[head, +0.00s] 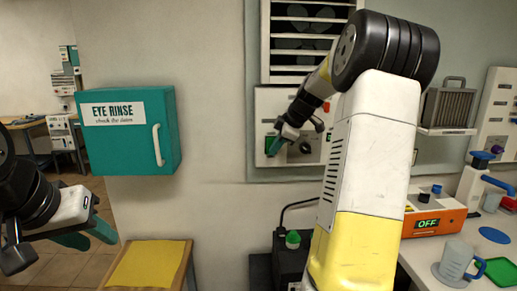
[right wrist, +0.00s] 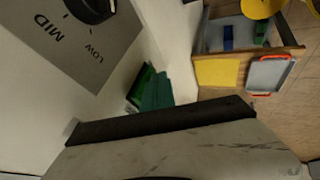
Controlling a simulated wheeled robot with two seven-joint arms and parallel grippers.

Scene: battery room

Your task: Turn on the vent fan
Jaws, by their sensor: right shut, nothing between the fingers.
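The vent fan's slatted grille (head: 300,40) is on the wall, with dark round shapes behind the slats. A pale control panel (head: 262,105) is below it, with a green part (head: 269,142) at its left and a red part (head: 328,134) at its right. A black knob (right wrist: 92,8) marked MID and LOW shows in the right wrist view. My right gripper (head: 277,147) is shut and empty in front of the panel's green part; its teal fingertips (right wrist: 157,92) overlap a green part (right wrist: 138,84) there. I cannot tell if they touch. My left gripper (head: 88,237) is open and empty at lower left.
A teal EYE RINSE cabinet (head: 130,135) hangs left of the panel. A small table with a yellow mat (head: 148,264) stands below. My right arm hides part of the panel.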

